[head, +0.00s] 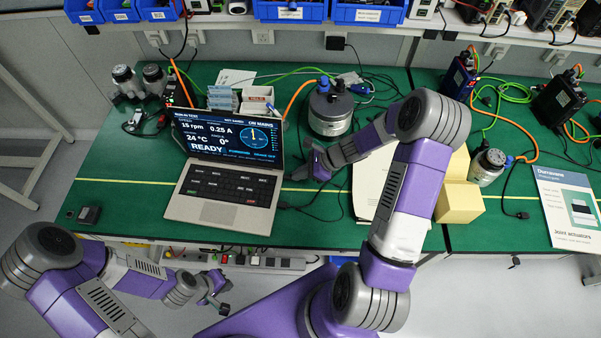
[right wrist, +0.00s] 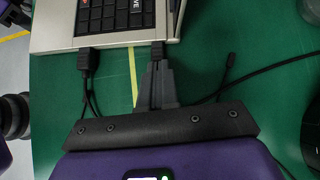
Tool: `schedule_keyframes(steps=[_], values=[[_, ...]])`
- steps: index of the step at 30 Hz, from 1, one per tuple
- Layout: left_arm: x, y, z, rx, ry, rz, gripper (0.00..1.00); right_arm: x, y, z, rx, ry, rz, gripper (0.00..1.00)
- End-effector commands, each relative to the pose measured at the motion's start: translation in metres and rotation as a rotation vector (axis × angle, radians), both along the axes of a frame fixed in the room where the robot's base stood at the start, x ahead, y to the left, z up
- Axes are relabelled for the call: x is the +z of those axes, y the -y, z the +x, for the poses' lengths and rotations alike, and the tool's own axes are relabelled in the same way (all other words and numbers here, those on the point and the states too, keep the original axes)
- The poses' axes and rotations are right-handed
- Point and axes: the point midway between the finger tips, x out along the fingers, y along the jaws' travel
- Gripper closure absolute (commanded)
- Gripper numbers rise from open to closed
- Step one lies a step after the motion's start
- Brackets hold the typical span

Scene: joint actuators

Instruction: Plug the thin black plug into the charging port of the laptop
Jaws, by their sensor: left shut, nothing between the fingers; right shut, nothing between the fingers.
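The open silver laptop (head: 222,214) stands on the green mat with its screen lit. In the right wrist view its edge (right wrist: 112,41) runs across the upper left. A small black plug end (right wrist: 157,50) sits at that edge, just beyond my right fingertips; I cannot tell if it is fully seated. A thicker black plug (right wrist: 87,60) meets the edge further left. A thin black connector (right wrist: 230,63) lies loose on the mat to the right. My right gripper (right wrist: 157,72) is shut and empty, close to the laptop's side. My left gripper (head: 221,292) is shut and empty, off the table's front.
A round metal actuator (head: 330,112) stands behind my right gripper. Small boxes (head: 256,101) stand behind the laptop. Black cables (head: 327,215) cross the mat right of the laptop. The mat left of the laptop is mostly clear.

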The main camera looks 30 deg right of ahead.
Motion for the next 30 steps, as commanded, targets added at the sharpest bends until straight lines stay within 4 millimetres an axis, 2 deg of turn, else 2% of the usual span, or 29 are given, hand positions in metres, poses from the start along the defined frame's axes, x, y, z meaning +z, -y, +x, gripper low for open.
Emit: schedule_keyframes(steps=[6,9,15,21,30], values=[[0.011,0.0,0.0,0.0,0.0,0.0,1.0,0.003,0.033,-0.012,0.001,-0.001,-0.005,1.0],[0.019,0.0,0.0,0.0,0.0,0.0,1.0,0.025,0.048,-0.021,0.001,0.001,-0.008,1.0],[0.03,0.0,0.0,0.0,0.0,0.0,1.0,0.053,0.074,-0.036,0.0,0.001,-0.007,1.0],[0.034,0.0,0.0,0.0,0.0,0.0,1.0,0.068,0.088,-0.045,0.002,0.0,-0.007,1.0],[0.034,0.0,0.0,0.0,0.0,0.0,1.0,0.07,0.09,-0.047,0.003,-0.001,-0.005,1.0]])
